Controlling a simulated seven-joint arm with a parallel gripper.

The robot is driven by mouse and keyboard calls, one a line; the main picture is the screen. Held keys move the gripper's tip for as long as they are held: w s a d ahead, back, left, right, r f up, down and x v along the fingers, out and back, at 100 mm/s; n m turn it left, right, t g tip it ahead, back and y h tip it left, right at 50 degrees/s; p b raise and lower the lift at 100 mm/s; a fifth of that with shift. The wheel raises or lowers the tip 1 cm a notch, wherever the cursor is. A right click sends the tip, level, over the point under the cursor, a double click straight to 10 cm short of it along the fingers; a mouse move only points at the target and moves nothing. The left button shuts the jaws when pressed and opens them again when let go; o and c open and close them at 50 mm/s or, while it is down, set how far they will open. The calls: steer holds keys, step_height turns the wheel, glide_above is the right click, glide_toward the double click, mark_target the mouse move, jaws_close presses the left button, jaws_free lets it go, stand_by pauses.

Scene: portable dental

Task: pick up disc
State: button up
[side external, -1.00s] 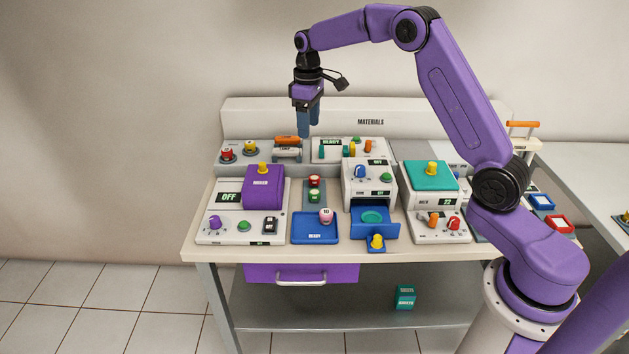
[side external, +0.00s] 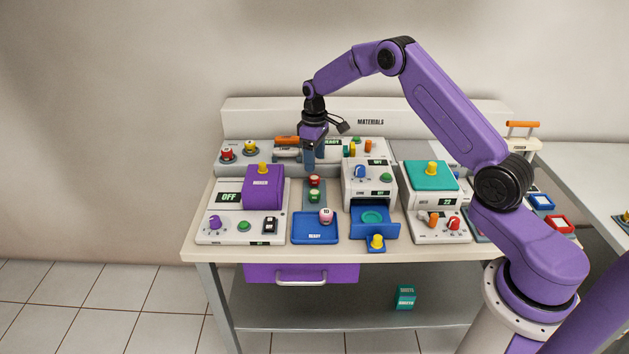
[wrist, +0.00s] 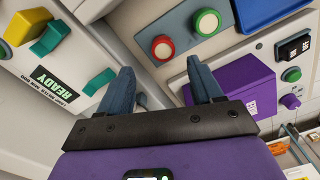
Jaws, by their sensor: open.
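A teal round disc (side external: 372,217) lies flat in the blue pulled-out tray (side external: 391,231) of the white machine (side external: 349,191) at the middle of the bench. It is not visible in the wrist view. My gripper (side external: 310,167) points down above the bench, behind the red and green round knobs, left of that machine and apart from the disc. In the wrist view my gripper (wrist: 161,70) has its two blue fingers spread with nothing between them. The red knob (wrist: 162,47) and green knob (wrist: 206,22) show beyond the fingertips.
A purple box (side external: 264,187) stands left of my gripper. A blue READY tray (side external: 301,231) with a pink ball-like piece (side external: 326,215) lies in front. A yellow knob (side external: 376,241) is on the disc tray's front. A teal-topped unit (side external: 428,174) stands to the right.

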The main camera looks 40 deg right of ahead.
mark_target(315, 177)
steer(key=shift+s+a+f, duration=0.1)
steer(key=shift+f, duration=1.35)
steer(key=shift+s+a+f, duration=0.1)
steer(key=shift+f, duration=1.35)
steer(key=c, duration=1.1)
